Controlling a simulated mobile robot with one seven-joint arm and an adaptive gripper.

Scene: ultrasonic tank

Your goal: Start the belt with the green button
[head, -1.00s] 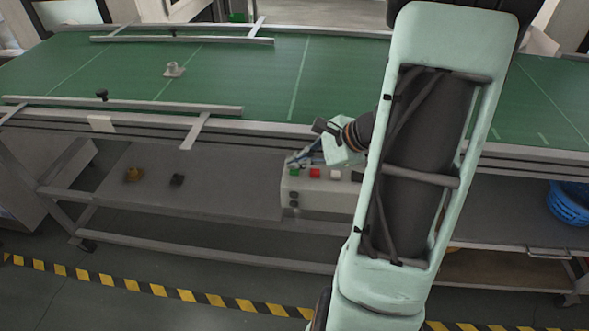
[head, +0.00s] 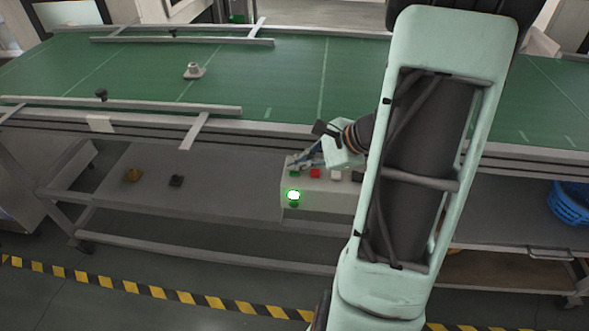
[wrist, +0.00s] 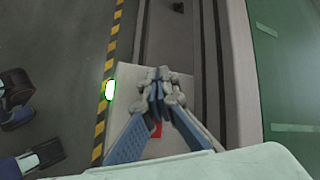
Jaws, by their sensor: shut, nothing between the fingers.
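The grey control box (head: 325,200) is mounted at the front of the conveyor, below the belt. Its green button (head: 294,172) is at the left end of the top, with a red button (head: 315,173) and a white button (head: 336,175) to the right. A lamp (head: 293,196) on its front glows bright green; it also shows in the wrist view (wrist: 110,89). My gripper (head: 293,165) is shut and empty, its tips right at the green button; I cannot tell whether they touch it. In the wrist view the fingertips (wrist: 158,84) hide that button. The green belt (head: 240,85) carries a pale flanged part (head: 194,71).
A blue basket (head: 570,206) is at the right. Metal guide rails (head: 130,105) run along the belt. My arm covers the box's right end.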

